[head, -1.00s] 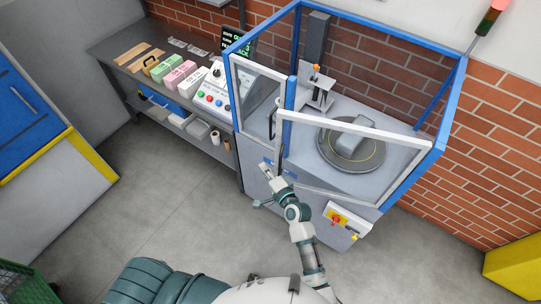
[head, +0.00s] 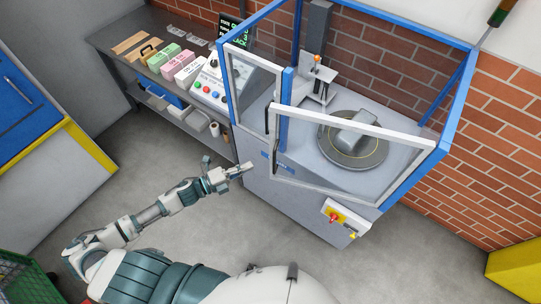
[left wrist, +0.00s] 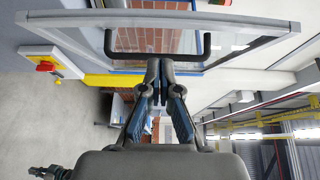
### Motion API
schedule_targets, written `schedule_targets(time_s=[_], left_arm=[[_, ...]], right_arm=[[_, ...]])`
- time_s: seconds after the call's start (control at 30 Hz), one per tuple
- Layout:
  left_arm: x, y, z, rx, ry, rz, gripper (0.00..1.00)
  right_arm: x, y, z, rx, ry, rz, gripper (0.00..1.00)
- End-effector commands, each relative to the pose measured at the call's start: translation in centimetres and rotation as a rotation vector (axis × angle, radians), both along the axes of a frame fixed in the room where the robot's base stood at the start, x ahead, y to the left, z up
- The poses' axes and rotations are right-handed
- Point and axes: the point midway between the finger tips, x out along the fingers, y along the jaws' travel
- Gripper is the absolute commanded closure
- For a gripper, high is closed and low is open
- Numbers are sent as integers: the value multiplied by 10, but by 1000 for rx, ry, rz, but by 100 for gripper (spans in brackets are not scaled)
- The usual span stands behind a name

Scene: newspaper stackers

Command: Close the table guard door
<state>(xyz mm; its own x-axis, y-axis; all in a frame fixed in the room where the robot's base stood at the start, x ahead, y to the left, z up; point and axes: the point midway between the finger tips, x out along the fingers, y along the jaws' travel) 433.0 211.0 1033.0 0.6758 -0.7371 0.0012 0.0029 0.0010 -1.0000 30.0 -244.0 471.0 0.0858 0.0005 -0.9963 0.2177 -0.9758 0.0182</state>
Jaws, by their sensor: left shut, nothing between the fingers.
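The table guard door (head: 352,124) is a clear panel in a white frame on the front of the blue-framed enclosure. It stands ajar, its free left edge out in front of the blue corner post (head: 285,108). A black handle (head: 273,135) is near that edge. My left gripper (head: 250,168) is shut and empty, below and left of the door's free edge in the head view. In the left wrist view, its fingertips (left wrist: 160,62) point at the black bar handle (left wrist: 207,46), very close to it; contact cannot be told. My right gripper is not in view.
Inside the enclosure is a round turntable (head: 382,160) with a grey block. A yellow switch box with a red knob (head: 335,217) is on the machine's front. A bench (head: 139,74) with coloured boxes stands to the left. Grey floor is clear in front.

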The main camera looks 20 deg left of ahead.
Motion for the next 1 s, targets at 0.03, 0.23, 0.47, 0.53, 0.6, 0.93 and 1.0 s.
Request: schedule_targets(time_s=[0.03, 0.23, 0.47, 0.53, 0.6, 0.93, 1.0], left_arm=[[5, -4, 2, -3, -1, 1, 100], [29, -30, 4, -3, -1, 3, 100], [55, -58, 2, -3, 2, 4, 100], [59, -63, 1, -3, 3, 4, 100], [62, -66, 1, -3, 3, 4, 100], [64, -68, -1, -1, 4, 4, 100], [64, -68, -1, -1, 4, 4, 100]], right_arm=[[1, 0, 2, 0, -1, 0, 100], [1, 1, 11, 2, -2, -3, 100], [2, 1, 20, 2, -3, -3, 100], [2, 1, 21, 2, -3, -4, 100], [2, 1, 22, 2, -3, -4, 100], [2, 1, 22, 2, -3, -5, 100], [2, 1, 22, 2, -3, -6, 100]])
